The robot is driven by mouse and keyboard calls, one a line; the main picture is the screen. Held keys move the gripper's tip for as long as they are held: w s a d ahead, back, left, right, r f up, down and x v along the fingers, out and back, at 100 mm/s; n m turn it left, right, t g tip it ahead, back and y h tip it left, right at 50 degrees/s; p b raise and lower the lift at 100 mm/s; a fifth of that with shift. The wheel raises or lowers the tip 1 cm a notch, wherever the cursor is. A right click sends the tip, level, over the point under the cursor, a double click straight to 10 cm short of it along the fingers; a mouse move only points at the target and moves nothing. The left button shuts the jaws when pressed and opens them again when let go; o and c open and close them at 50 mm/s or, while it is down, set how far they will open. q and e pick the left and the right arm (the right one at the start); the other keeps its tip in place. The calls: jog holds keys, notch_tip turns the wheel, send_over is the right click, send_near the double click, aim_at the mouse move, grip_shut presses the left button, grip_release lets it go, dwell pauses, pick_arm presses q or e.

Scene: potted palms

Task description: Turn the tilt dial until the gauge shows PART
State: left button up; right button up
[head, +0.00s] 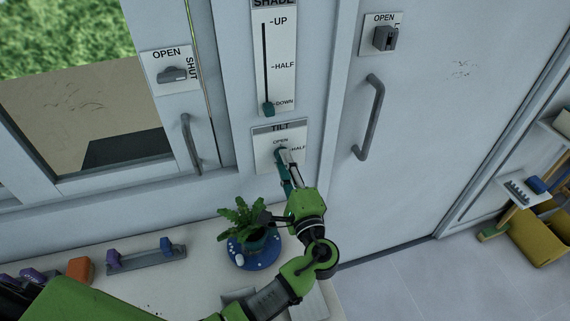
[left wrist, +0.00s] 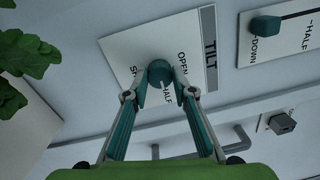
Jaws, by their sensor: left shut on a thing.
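The tilt dial (left wrist: 160,71) is a teal knob on a white TILT plate (left wrist: 120,45) marked OPEN, HALF and a partly covered third word. In the head view the TILT plate (head: 262,153) is on the wall below the SHADE slider. My left gripper (head: 284,156) reaches up to the dial. In the left wrist view my left gripper (left wrist: 160,95) is shut on the dial, one finger on each side. A pale mark on the dial seems to point towards HALF. No gauge reading PART is visible. My right gripper is out of view.
The shade slider (head: 268,109) is at DOWN, just above the TILT plate. A door handle (head: 369,117) is to the right and a window handle (head: 190,145) to the left.

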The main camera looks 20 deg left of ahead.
pick_arm(q)
jog(key=o, duration=1.1)
jog(key=shift+d, duration=0.1)
jog(key=v, duration=1.2)
jog(key=shift+f, duration=0.1)
